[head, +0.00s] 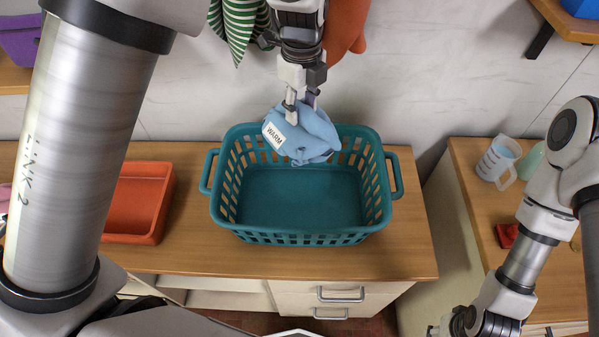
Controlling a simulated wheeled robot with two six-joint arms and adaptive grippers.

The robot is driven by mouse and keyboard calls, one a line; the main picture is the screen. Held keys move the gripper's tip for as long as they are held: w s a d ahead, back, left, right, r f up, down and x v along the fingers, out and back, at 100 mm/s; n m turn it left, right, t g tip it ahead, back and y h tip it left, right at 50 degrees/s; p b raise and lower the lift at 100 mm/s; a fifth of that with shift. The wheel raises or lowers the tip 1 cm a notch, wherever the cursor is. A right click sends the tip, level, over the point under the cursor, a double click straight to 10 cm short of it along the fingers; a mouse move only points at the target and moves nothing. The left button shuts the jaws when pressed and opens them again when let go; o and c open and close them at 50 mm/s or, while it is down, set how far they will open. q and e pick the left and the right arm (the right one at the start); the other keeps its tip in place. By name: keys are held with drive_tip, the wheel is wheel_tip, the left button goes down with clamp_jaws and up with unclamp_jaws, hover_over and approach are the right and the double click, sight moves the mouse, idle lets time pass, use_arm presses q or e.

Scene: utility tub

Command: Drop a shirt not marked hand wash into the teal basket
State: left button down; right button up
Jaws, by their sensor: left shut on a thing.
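A light blue shirt (316,142), bunched up, carries a white tag that reads WARM. My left gripper (301,100) is shut on the shirt and holds it over the back part of the teal basket (377,222). The basket stands on the wooden counter and its visible floor is empty. I cannot tell whether the shirt touches the basket's back rim. My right gripper (460,325) shows only in part at the bottom edge, and its fingers are not clear.
An orange tray (140,205) lies left of the basket. Striped green cloth (240,25) and orange-brown cloth (346,28) hang at the back wall. A measuring cup (497,160) and a red item (507,235) stand on the right counter. A gap separates the counters.

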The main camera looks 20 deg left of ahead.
sight(300, 129)
use_arm(q)
drive_tip(key=s+b, duration=0.1)
drive_tip(key=s+f+b, duration=0.1)
drive_tip(key=s, duration=0.1)
drive_tip(key=shift+f, duration=0.3)
drive_tip(key=f, duration=0.1)
drive_tip(key=w+f+b, duration=0.1)
drive_tip(key=f+b, duration=0.1)
drive_tip(key=shift+w+f, duration=0.3)
drive_tip(key=shift+f, duration=0.05)
drive_tip(key=shift+w+f, duration=0.15)
drive_tip(key=shift+w, duration=0.1)
drive_tip(key=shift+s+r, duration=0.3)
drive_tip(key=c, duration=0.6)
unclamp_jaws()
drive_tip(key=shift+s+r, duration=0.1)
drive_tip(key=shift+s, duration=0.2)
drive_tip(key=shift+w, duration=0.4)
wheel_tip(300, 129, up, 12)
drive_tip(key=shift+f, duration=0.15)
use_arm(e)
drive_tip(key=f, duration=0.2)
drive_tip(key=s+f, duration=0.1)
drive_tip(key=f, duration=0.1)
drive_tip(key=shift+s+f, duration=0.2)
